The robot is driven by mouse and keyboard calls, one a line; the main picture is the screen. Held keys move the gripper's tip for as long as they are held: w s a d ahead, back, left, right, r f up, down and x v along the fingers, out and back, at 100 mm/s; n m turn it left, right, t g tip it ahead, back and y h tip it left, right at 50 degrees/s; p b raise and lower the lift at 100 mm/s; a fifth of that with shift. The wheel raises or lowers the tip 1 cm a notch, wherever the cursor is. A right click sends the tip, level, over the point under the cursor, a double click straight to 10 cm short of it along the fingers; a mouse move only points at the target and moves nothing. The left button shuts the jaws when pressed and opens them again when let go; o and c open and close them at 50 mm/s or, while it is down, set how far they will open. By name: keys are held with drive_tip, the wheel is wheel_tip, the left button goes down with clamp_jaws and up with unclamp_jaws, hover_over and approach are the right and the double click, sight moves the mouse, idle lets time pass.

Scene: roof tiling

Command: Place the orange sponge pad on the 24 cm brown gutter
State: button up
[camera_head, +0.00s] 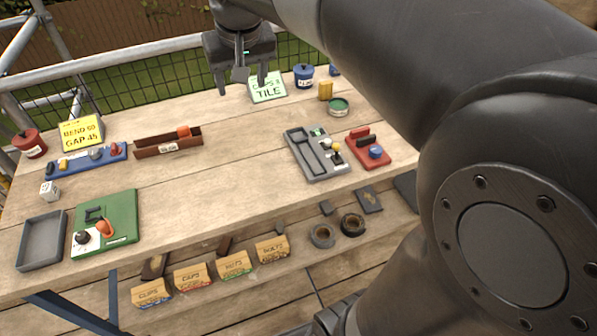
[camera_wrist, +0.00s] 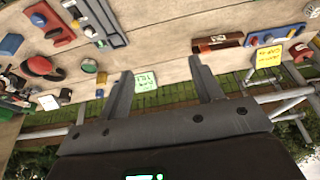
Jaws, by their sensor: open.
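A green board (camera_head: 121,206) with an orange-red piece and a grey tray (camera_head: 42,242) are at the front left. A blue rack (camera_head: 78,165) is left of the gutter. A grey tray (camera_head: 299,147) and red block (camera_head: 385,160) are at right. The table's middle is clear.

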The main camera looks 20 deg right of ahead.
drive_tip(key=s+d+f+t, duration=0.1)
drive_tip(key=s+f, duration=0.3)
drive_tip(key=s, duration=0.5)
drive_tip(key=s+d+f, duration=0.3)
drive_tip(key=s+f, duration=0.2)
drive_tip(key=s, duration=0.5)
drive_tip(key=shift+t, duration=0.4)
